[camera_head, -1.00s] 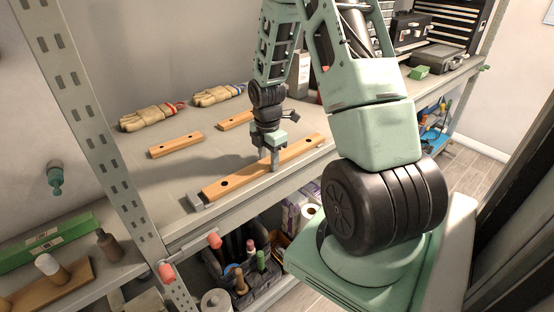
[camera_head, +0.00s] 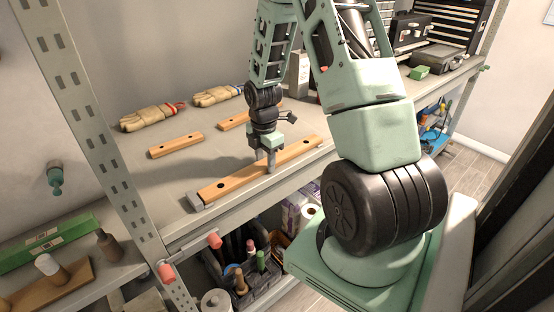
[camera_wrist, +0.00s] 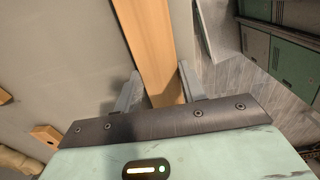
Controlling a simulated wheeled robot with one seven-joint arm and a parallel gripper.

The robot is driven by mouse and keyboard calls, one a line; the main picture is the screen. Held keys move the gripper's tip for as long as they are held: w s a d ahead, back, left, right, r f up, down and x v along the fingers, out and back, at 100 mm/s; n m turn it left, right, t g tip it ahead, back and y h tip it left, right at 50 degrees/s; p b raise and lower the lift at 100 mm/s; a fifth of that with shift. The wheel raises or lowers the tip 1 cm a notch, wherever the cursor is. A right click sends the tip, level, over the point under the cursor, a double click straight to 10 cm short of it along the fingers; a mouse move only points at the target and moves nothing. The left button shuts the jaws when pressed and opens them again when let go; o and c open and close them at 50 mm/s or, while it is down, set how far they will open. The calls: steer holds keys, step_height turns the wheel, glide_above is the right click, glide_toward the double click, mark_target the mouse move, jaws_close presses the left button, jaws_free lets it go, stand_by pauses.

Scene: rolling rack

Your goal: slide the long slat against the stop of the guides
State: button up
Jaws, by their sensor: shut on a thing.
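The long wooden slat (camera_head: 232,184), with dark holes, lies along the front of the shelf board. Its left end is at a grey block (camera_head: 198,201) that looks like the stop of the guides; I cannot tell whether they touch. My gripper (camera_head: 270,166) points down and is shut on the slat around its middle. In the wrist view the slat (camera_wrist: 150,40) runs between the two grey fingers (camera_wrist: 160,88), one on each side. The part of the slat below the gripper body is hidden there.
Two short wooden slats (camera_head: 176,145) (camera_head: 235,120) lie behind on the shelf (camera_head: 135,180), with work gloves (camera_head: 152,116) farther back. A perforated rack post (camera_head: 100,130) stands at the left. A black tool caddy (camera_head: 240,285) sits below the shelf edge.

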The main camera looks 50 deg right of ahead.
steer(key=shift+w+a, duration=0.1)
steer(key=shift+a, duration=0.2)
stand_by(0.6)
steer(key=o, duration=1.3)
step_height(320, 180, up, 17)
steer(key=b, duration=0.1)
steer(key=shift+r+b, duration=0.2)
steer(key=shift+b, duration=0.2)
